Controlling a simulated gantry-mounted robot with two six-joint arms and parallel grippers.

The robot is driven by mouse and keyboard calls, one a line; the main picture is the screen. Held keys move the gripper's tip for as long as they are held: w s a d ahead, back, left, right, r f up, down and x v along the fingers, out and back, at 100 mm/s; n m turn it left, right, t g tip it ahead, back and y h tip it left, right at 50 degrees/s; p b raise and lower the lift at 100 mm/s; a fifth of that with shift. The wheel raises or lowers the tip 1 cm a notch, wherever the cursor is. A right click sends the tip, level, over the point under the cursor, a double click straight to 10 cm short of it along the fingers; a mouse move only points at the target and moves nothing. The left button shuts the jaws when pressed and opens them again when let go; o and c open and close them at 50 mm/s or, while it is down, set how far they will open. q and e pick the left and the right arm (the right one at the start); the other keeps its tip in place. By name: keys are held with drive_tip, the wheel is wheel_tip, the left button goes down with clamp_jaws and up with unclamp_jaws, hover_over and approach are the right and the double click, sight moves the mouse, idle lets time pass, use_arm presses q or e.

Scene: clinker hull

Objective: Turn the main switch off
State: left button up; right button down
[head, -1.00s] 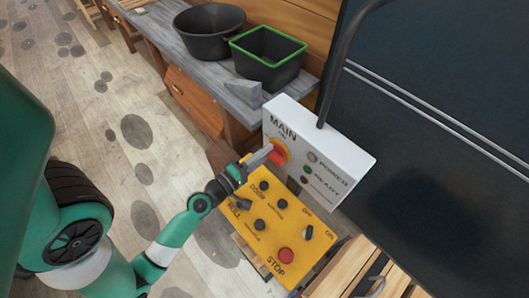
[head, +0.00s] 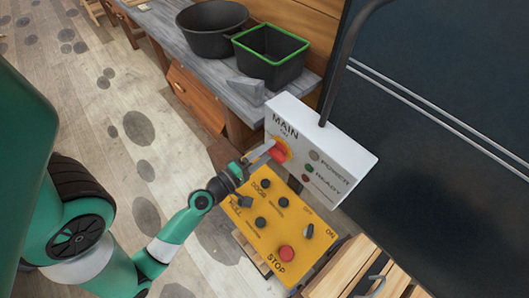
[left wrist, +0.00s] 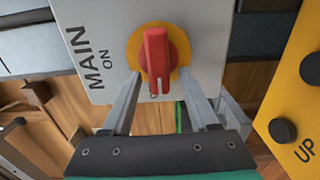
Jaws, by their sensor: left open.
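The main switch (head: 279,152) is a red handle on a yellow-orange disc, set in the light grey panel (head: 348,170) marked MAIN. In the left wrist view the red handle (left wrist: 156,55) lines up with the gap between my fingers, and the word ON stands beside MAIN. My left gripper (head: 268,149) is open in front of the switch, one finger on each side of the handle's lower end in the left wrist view (left wrist: 159,82). I cannot tell whether the fingers touch it. My right gripper is not in view.
A yellow control box (head: 275,225) with black knobs and a red STOP button (head: 287,252) sits just below the panel. A grey bench (head: 205,70) with a black tub (head: 211,30) and a green-rimmed bin (head: 270,58) stands behind. A dark hull (head: 440,130) fills the right.

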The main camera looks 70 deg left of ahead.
use_arm(q)
drive_tip(key=b+v, duration=0.5)
drive_tip(key=v, duration=0.6)
drive_tip(key=shift+s, duration=0.25)
drive_tip(key=shift+d, duration=0.1)
